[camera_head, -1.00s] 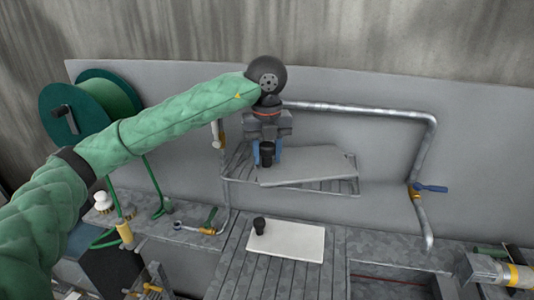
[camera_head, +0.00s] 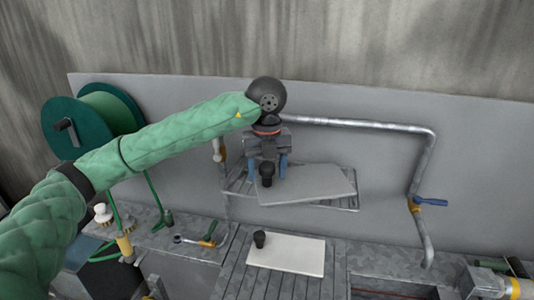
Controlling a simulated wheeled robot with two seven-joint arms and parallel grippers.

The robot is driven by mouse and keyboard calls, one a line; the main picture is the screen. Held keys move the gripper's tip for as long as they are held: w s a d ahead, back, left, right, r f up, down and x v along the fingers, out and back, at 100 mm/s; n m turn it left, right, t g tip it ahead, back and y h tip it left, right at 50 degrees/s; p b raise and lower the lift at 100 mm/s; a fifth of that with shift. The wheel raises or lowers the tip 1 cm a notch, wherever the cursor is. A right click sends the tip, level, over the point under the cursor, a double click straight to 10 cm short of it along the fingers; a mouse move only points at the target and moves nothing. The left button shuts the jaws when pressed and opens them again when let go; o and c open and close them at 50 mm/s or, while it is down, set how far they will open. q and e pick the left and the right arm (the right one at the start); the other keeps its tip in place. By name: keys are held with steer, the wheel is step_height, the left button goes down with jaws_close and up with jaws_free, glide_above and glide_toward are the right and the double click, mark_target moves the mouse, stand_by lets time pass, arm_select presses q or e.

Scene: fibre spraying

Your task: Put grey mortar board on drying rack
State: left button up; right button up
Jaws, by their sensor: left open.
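The grey mortar board (camera_head: 310,185) lies flat, slightly askew, on the drying rack (camera_head: 343,207), a wire shelf fixed at the grey back panel. Its black knob (camera_head: 266,172) stands up near its left end. My left gripper (camera_head: 267,170) is just behind and above the knob, its blue fingers spread to either side of the knob and apart from it. The fingertips are partly hidden by the board and knob. My right gripper is not in view.
A white board (camera_head: 290,257) with a black knob lies on the slatted bench below. A metal pipe frame with a blue-handled valve (camera_head: 430,202) surrounds the rack. A green hose reel (camera_head: 80,122) stands at left, with a brush (camera_head: 103,213) and wrench (camera_head: 190,240) below it.

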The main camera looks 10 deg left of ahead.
arm_select(q)
step_height(320, 180, up, 10)
steer(key=b, duration=0.3)
steer(key=shift+f, duration=0.1)
steer(key=shift+r, duration=0.8)
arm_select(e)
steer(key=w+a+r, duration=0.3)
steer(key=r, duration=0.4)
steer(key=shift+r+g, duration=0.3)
